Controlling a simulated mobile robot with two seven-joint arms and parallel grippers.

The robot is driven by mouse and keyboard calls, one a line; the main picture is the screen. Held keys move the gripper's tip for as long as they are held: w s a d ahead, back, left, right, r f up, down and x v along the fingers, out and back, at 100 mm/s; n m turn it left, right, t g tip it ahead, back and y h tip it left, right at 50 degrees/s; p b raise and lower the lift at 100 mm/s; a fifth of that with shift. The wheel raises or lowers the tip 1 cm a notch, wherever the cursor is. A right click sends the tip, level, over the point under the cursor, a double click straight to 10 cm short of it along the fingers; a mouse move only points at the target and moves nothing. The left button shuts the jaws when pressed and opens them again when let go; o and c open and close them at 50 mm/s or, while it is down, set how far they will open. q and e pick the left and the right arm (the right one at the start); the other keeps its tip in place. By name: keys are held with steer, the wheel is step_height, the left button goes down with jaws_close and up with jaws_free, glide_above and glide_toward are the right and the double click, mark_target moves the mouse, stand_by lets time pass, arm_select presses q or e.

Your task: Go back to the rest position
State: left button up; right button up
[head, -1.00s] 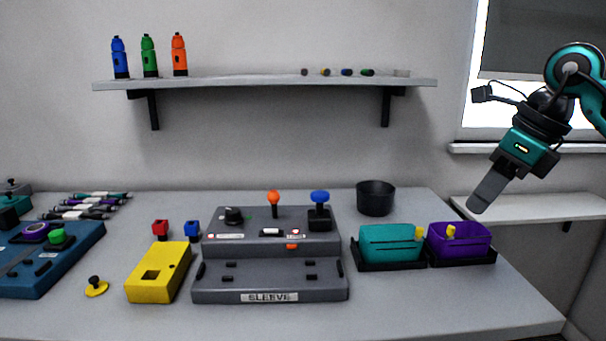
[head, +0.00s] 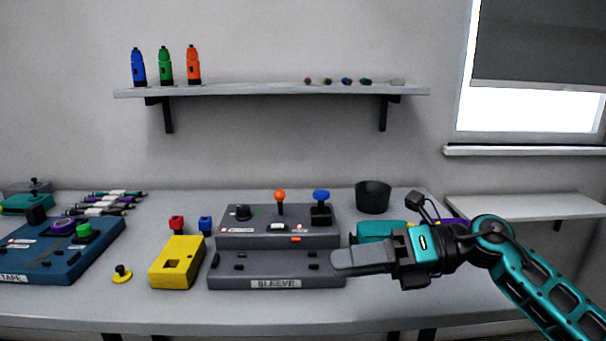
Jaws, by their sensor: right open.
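My right gripper (head: 340,262) comes in from the right in the head view. It points left, with its fingers in front of the right end of the grey SLEEVE station (head: 277,269). The fingers overlap in this side view, and nothing shows held in them. My right arm hides much of the teal bin (head: 375,231) and most of the purple bin (head: 455,221). My left gripper is out of view.
The table (head: 180,314) also holds a yellow box (head: 176,262), a blue TAPE station (head: 60,252), a black cup (head: 373,197) and several pens. A shelf (head: 270,90) with bottles hangs above. The table's front strip is clear.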

steer(key=d+f+m+t+h+p, duration=0.15)
steer(key=f+m+t, duration=0.35)
steer(key=m, duration=0.5)
steer(key=s+d+f+m+t+h+p, duration=0.1)
steer(key=d+f+m+t+h, duration=0.15)
steer(key=m+t, duration=0.55)
steer(key=d+f+m+t+h+p, duration=0.1)
steer(key=f+m+t+h, duration=0.25)
steer(key=m, duration=0.85)
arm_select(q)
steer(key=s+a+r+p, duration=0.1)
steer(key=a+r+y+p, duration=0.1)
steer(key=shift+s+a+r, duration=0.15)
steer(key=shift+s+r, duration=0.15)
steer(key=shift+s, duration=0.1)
arm_select(e)
steer(key=s+d+f+m+g+h, duration=0.2)
steer(key=s+f+m+g+h, duration=0.1)
steer(key=s+f+m, duration=0.2)
steer(key=s+d+f+m+g+h, duration=0.3)
steer(key=s+f+m, duration=0.2)
steer(key=s+f, duration=0.5)
step_height(320, 180, down, 3)
steer(key=shift+s+d+r+m, duration=0.15)
steer(key=shift+s+d+m, duration=0.05)
steer(key=shift+d+m, duration=0.2)
steer(key=shift+h, duration=0.25)
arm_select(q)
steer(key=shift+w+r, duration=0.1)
